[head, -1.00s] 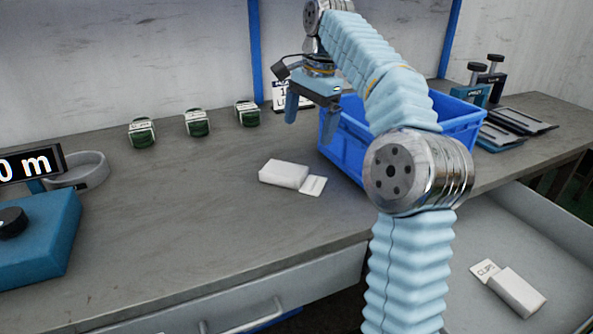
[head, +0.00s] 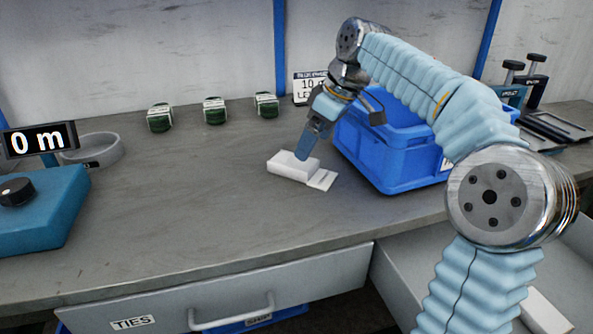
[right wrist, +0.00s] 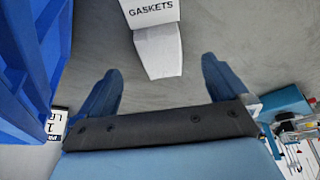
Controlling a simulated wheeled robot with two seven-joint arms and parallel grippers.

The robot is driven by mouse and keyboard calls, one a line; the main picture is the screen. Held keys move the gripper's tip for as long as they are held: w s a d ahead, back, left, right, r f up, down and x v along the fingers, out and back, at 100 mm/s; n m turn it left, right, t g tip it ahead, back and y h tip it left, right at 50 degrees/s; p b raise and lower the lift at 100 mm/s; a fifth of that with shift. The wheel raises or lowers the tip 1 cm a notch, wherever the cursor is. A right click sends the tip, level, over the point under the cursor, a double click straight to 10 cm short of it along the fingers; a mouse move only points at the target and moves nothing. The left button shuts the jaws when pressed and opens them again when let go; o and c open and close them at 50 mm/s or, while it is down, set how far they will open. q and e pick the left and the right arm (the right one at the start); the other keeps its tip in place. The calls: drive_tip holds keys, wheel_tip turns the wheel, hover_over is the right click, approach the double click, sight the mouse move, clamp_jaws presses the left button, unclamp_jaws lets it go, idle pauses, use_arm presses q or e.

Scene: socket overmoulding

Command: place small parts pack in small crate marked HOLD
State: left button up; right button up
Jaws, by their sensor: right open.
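A small white pack (head: 287,165) lies on the bench, left of a blue crate. In the right wrist view the white pack (right wrist: 160,52) has a tag (right wrist: 150,10) reading GASKETS. My right gripper (head: 304,156) points down at the pack in the head view; its open fingers (right wrist: 160,88) are on either side of the pack's near end, with nothing held. The blue crate (head: 395,163) stands on the bench, partly behind my right arm; its label is cut off by the arm and I cannot read HOLD. My left gripper is out of view.
Several green-and-white items (head: 214,110) stand along the back. A grey ring-shaped dish (head: 97,150) and a teal device (head: 40,210) are at left. An open drawer at right holds a white pack (head: 540,312). The bench's middle is clear.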

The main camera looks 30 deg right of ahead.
sight(297, 161)
drive_tip(key=shift+x, duration=1.2)
drive_tip(key=w+f, duration=0.1)
drive_tip(key=w+a+f, duration=0.1)
drive_tip(key=f, duration=0.1)
drive_tip(key=shift+w+a+f, duration=0.2)
drive_tip(key=shift+w, duration=0.1)
drive_tip(key=shift+w+a+f, duration=0.15)
drive_tip(key=shift+w+f, duration=0.05)
drive_tip(key=shift+f, duration=0.35)
drive_tip(key=c, duration=1.1)
drive_tip(key=shift+r, duration=0.2)
